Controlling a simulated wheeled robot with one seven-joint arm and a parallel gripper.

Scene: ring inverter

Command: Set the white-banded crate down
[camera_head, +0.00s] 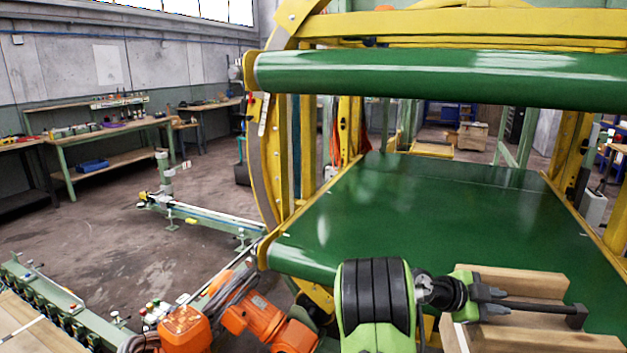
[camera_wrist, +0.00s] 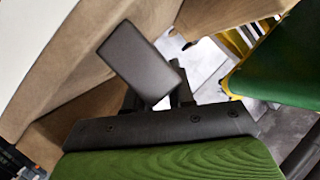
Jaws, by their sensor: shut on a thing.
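The wooden crate (camera_head: 545,341) is at the lower right of the head view, cut off by the bottom edge. A pale white strip shows on its left end. My gripper (camera_head: 532,306) reaches in from the left with its dark fingers across the crate's upper part, shut on it. In the wrist view, the crate's brown boards (camera_wrist: 75,65) fill the left side, with a white area at the upper left corner. One dark finger of my gripper (camera_wrist: 150,68) shows beside the boards. The crate's underside is hidden, so I cannot tell whether it touches anything.
A green belt (camera_head: 420,215) in a yellow ring frame (camera_head: 272,170) lies behind the crate, with a green roller (camera_head: 440,78) above it. A low green rail (camera_head: 205,215) stands on the floor at left. Workbenches (camera_head: 110,135) line the far wall. Open floor lies at left.

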